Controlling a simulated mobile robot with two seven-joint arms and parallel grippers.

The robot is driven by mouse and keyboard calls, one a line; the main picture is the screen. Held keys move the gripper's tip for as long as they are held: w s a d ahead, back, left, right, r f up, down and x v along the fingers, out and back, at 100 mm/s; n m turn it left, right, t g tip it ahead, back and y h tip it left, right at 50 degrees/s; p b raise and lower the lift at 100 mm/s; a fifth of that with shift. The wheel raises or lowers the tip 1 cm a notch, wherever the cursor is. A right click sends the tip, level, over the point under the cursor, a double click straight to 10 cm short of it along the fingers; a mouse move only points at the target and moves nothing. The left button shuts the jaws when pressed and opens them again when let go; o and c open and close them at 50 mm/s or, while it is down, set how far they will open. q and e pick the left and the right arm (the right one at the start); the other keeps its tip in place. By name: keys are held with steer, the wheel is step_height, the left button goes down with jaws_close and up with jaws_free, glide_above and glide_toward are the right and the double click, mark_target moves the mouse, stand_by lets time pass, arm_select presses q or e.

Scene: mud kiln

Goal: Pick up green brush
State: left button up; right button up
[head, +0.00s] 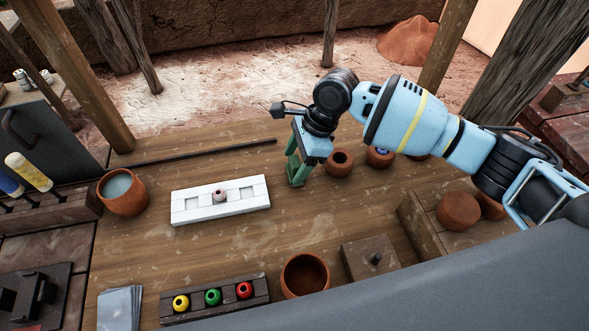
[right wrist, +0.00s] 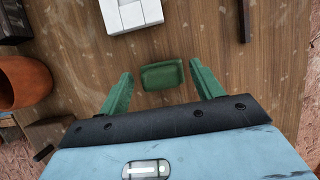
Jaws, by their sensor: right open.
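The green brush (right wrist: 162,76) shows in the right wrist view as a small dark green block with a raised rim, centred between my fingers. My right gripper (head: 297,171) is open, with its green fingers pointing down at the table right of the white tray. In the right wrist view one finger is on each side of the brush, with a narrow gap to both. How far the fingertips are above the table is hard to tell. In the head view the brush is hard to tell apart from the green fingers. My left gripper is not in view.
The white slotted tray (head: 240,208) lies just left of the gripper. Clay pots (head: 341,162) stand close on its right. A dark rack (head: 258,290) with yellow, green and red pieces and a clay bowl (head: 305,274) are nearer. A thin dark rod (head: 205,151) lies behind.

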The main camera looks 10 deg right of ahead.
mark_target(295, 161)
steer(key=shift+a+f, duration=0.15)
steer(key=shift+f, duration=0.15)
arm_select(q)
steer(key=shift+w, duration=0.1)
arm_select(e)
steer(key=c, duration=1)
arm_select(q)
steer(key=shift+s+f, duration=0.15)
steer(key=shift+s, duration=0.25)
arm_select(e)
steer(key=shift+c, duration=0.3)
step_height(295, 161, up, 10)
steer(key=shift+r+p, duration=0.1)
steer(key=shift+p, duration=0.7)
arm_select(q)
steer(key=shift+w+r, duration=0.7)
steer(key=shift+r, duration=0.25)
